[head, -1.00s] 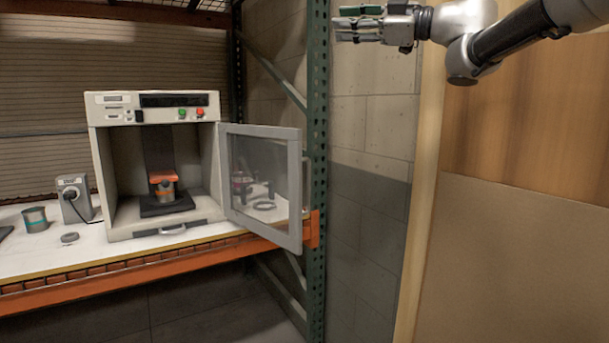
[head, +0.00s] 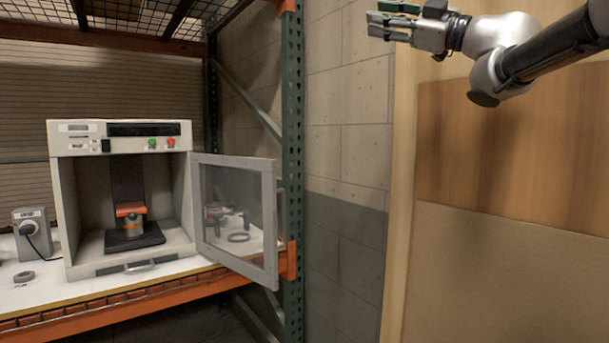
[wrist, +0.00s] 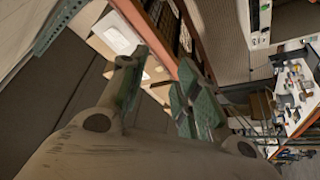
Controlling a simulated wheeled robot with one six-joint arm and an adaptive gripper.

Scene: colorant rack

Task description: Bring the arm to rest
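My gripper (head: 391,27) is raised at the upper right of the head view, its fingers pointing left. It is in front of the block wall and well apart from the shelf. In the wrist view my gripper (wrist: 155,95) shows two green fingertips spread apart, with nothing between them. My arm reaches in from the right edge of the head view.
A shaker cabinet (head: 120,130) stands on the shelf (head: 120,297), its windowed door (head: 237,215) swung open to the right. A green rack post (head: 291,150) and a wooden panel (head: 520,150) are nearby.

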